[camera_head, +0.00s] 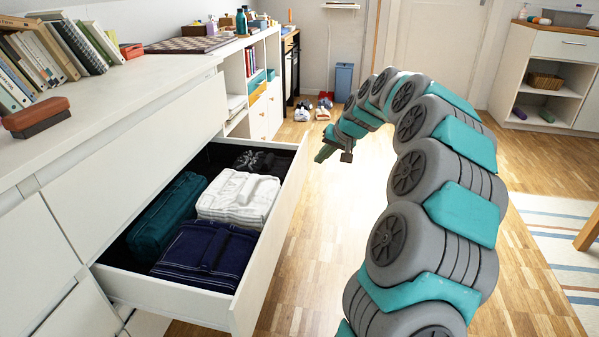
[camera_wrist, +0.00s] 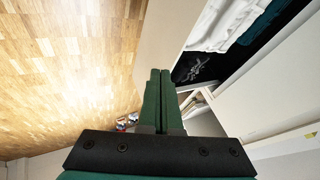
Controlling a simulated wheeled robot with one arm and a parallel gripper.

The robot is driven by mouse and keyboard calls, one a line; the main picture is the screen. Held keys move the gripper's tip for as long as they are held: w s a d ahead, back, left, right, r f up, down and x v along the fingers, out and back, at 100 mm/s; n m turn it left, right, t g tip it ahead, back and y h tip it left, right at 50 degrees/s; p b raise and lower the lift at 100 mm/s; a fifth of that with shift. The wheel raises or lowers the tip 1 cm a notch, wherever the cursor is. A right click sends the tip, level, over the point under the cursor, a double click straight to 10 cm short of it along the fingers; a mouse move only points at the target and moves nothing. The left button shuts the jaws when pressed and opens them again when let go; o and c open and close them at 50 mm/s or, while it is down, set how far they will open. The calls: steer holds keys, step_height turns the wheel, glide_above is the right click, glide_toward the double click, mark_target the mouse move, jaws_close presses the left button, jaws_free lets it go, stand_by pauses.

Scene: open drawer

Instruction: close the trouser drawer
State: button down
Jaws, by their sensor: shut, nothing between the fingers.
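The trouser drawer (camera_head: 275,240) is pulled open from the white dresser. It holds folded clothes: a teal pile (camera_head: 168,215), a white pile (camera_head: 238,197), a navy pile (camera_head: 206,256) and a dark patterned item (camera_head: 254,161) at the far end. My gripper (camera_head: 321,155) is outside the drawer, near the far end of its front panel, with its fingers together and empty.
Books (camera_head: 50,55), a red-brown brush-like block (camera_head: 36,117) and a chessboard (camera_head: 190,44) lie on the dresser top (camera_head: 110,92). Shoes (camera_head: 303,112) and a blue bin (camera_head: 344,82) stand farther back. Wooden floor (camera_head: 310,260) beside the drawer is clear. A striped rug (camera_head: 565,240) lies right.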

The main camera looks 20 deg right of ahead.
steer(key=w+d, duration=0.1)
steer(key=d, duration=0.1)
glide_toward(293, 174)
step_height(293, 174, down, 4)
steer(key=d, duration=0.3)
steer(key=shift+w+a+f, duration=0.1)
steer(key=shift+w+a, duration=0.55)
steer(key=shift+a, duration=0.3)
steer(key=shift+w+a+f, duration=0.1)
steer(key=shift+w+a, duration=0.6)
steer(key=shift+a, duration=0.3)
steer(key=shift+a, duration=0.1)
steer(key=w+a+p, duration=0.3)
steer(key=w+a, duration=0.3)
steer(key=a, duration=0.3)
steer(key=w+a+p, duration=0.3)
steer(key=w+a, duration=0.3)
steer(key=a, duration=0.3)
steer(key=w+a+p, duration=0.3)
steer(key=w+a, duration=0.4)
steer(key=a, duration=0.3)
steer(key=shift+w+a, duration=0.1)
steer(key=shift+a, duration=0.1)
steer(key=shift+a+r, duration=0.15)
